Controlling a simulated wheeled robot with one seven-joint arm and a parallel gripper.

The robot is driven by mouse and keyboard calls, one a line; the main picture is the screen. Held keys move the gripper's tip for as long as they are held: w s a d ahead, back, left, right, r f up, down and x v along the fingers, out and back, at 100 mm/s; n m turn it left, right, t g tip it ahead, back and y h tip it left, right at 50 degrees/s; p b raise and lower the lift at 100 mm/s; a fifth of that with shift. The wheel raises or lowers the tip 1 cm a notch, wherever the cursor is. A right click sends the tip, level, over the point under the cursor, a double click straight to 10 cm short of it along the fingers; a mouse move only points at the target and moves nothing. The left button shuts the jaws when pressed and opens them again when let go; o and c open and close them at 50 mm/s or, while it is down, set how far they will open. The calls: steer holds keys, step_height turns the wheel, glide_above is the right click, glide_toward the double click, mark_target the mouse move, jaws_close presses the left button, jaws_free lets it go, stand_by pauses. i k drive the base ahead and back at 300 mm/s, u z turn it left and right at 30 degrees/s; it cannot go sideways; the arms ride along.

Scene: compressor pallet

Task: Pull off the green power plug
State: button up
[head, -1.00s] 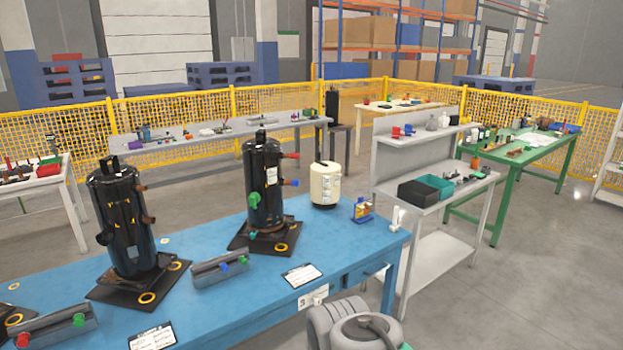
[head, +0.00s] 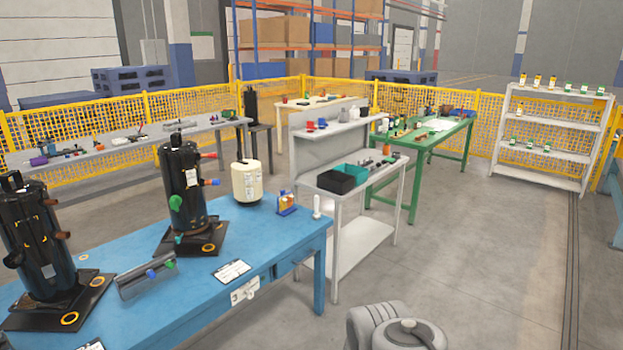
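A black compressor (head: 183,200) stands upright on a dark base plate on the blue table. A green plug (head: 191,178) sits on its front side, and a blue cap (head: 211,182) is on a stub at its right. Another green piece (head: 151,274) is on the grey holder in front, beside a blue one (head: 170,264). I cannot tell which green part is the power plug. My gripper is not in view; only a grey part of my arm shows at the bottom.
A second black compressor (head: 42,240) stands at the left of the blue table (head: 280,230). A cream canister (head: 246,183) and a small coloured rack (head: 287,203) are near its back right. A grey shelf bench (head: 345,222) stands beyond. Open floor lies at the right.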

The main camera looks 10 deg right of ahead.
mark_target(175, 201)
steer(key=z, duration=1.35)
steer(key=i, duration=1.5)
steer(key=u, duration=2.15)
